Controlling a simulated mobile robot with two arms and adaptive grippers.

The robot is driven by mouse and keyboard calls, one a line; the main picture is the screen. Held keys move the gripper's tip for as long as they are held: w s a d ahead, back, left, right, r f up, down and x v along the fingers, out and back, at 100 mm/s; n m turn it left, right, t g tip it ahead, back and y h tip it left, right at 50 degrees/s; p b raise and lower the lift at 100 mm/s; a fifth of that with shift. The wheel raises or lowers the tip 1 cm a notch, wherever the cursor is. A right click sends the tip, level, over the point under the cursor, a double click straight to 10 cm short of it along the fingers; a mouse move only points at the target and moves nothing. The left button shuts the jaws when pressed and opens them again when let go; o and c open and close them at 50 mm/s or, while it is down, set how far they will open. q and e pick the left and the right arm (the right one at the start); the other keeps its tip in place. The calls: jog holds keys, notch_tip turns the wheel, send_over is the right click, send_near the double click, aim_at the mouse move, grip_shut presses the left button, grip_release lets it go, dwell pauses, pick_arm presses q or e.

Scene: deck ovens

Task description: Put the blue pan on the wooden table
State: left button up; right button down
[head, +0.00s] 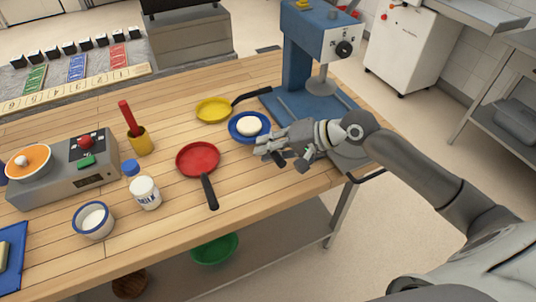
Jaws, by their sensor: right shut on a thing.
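The blue pan (235,136) is at the right part of the wooden table (120,239), with a round white item (249,126) in it. My right gripper (271,153) is at the pan's near right side and is shut on the pan; the gripper hides the handle. I cannot tell whether the pan touches the tabletop or is just above it. It looks about level. My left gripper is not in view.
A yellow pan (212,110) lies behind the blue pan, and a red pan (197,158) lies to its left. A blue mixer-like machine (299,68) stands close behind right. A milk bottle (146,194) and white bowl (93,221) stand left. The table's front right is clear.

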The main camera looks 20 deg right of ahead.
jog(key=shift+w+d+f, duration=0.1)
jog(key=shift+w+f, duration=0.25)
jog(key=shift+w, duration=0.05)
notch_tip(320, 180, down, 3)
jog(key=shift+w+f+p, duration=0.1)
jog(key=shift+w+p, duration=0.05)
jog(key=shift+p, duration=0.15)
jog(key=shift+f, duration=0.15)
jog(key=shift+f, duration=0.15)
jog(key=c, duration=1.4)
grip_release()
jog(key=shift+o, duration=0.2)
